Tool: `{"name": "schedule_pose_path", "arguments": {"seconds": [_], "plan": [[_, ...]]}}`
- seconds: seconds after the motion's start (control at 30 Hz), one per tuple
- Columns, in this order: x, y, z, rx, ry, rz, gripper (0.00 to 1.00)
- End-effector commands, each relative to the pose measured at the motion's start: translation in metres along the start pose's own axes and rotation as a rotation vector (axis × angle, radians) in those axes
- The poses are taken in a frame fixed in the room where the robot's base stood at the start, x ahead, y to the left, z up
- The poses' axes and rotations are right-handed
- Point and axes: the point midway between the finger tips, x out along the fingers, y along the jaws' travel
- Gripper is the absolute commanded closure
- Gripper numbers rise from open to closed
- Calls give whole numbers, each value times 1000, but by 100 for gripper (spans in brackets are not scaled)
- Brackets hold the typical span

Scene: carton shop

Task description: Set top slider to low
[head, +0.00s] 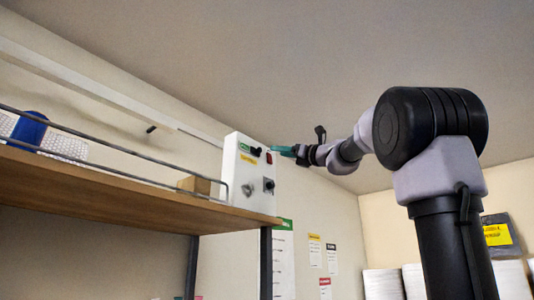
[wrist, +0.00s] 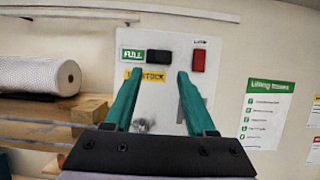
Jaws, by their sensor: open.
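A white control box (head: 237,185) stands at the end of the wooden shelf; its face (wrist: 150,90) fills the middle of the wrist view. Near its top, a black slider knob (wrist: 158,56) sits right beside a green label (wrist: 132,55) reading FULL. A red block (wrist: 198,60) is to the right, under small text that seems to read LOW. My gripper (wrist: 159,73) is open, its teal fingers pointing at the face. In the picture, the tips lie just below the black knob, with nothing between them. In the head view, my gripper (head: 283,151) is close in front of the box.
A yellow label (wrist: 145,76) is below the knob, partly behind the left finger. Lower on the face are a round metal knob (wrist: 143,125) and a dark switch (head: 268,185). A wooden block (head: 194,185) and wire rail (head: 130,166) are left of the box.

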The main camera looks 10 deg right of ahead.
Motion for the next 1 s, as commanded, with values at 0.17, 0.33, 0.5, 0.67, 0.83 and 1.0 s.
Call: {"name": "schedule_pose_path", "arguments": {"seconds": [0.17, 0.33, 0.5, 0.67, 0.83, 1.0], "plan": [[35, 0, -2, 0, 2, 2, 44], [66, 0, -2, 0, 1, 3, 44], [85, 0, -2, -1, 3, 2, 44], [91, 0, -1, -3, 2, 0, 44], [92, 0, -2, -3, 3, 0, 44], [91, 0, -1, -2, 3, 0, 86]]}}
